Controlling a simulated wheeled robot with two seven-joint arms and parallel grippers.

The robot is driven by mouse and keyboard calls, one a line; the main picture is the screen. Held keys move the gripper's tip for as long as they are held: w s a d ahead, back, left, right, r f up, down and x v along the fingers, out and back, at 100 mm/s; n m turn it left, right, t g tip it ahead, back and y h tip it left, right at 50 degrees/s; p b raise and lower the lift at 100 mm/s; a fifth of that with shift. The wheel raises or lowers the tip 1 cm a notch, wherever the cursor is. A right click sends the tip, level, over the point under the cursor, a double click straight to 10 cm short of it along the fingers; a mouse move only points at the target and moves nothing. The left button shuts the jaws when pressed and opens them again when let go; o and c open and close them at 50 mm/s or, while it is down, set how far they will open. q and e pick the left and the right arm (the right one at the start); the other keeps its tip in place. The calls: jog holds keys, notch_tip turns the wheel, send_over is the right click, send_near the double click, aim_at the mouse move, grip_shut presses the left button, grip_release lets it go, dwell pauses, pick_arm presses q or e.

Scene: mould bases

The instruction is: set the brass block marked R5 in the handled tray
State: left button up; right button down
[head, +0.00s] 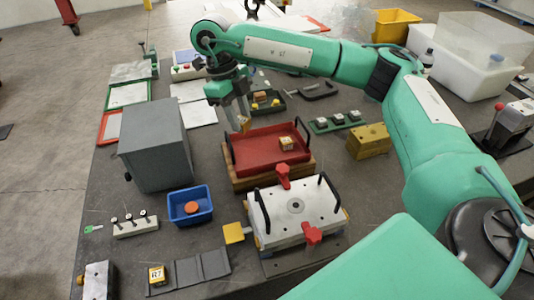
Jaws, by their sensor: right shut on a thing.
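The red tray (262,162) with black handles at its left and right ends sits on a wooden base near the middle of the table. A small brass block (287,143) lies in its right part; its mark is too small to read. My right gripper (241,118) is above the tray's back left corner, shut on another small brass block (244,125). The fingers partly cover that block and its mark cannot be read. My left gripper is not in view.
A grey box (157,145) stands left of the tray. A metal mould plate (293,208) with black handles and red knobs is in front. A blue bin (190,205) is at front left, a larger brass block (369,141) at right.

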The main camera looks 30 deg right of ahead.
aim_at(245, 156)
jog(key=m, duration=0.2)
jog(key=m+y, duration=0.1)
jog(key=m, duration=0.1)
jog(key=w+d+r+m+b, duration=0.1)
jog(key=m, duration=0.1)
jog(key=shift+m+y, duration=0.4)
jog(key=m, duration=0.2)
jog(key=r+m+y, duration=0.1)
jog(key=m, duration=0.3)
jog(key=shift+w+d+r+y+b, duration=0.25)
jog(key=shift+w+d+y+b, duration=0.05)
jog(key=shift+w+b, duration=0.1)
notch_tip(245, 156, up, 4)
jog(key=d+m+t+y+b, duration=0.15)
jog(key=m+t, duration=0.25)
jog(key=m, duration=0.9)
jog(key=shift+m, duration=0.3)
jog(key=f+p, duration=0.1)
jog(key=f, duration=0.5)
jog(key=f+p, duration=0.1)
jog(key=f, duration=0.6)
jog(key=w+f+p, duration=0.1)
jog(key=f, duration=0.6)
jog(key=shift+d, duration=0.1)
jog(key=shift+f+h, duration=0.15)
jog(key=shift+h, duration=0.1)
jog(key=shift+f, duration=0.1)
jog(key=c, duration=1.1)
grip_release()
jog(key=shift+o, duration=0.2)
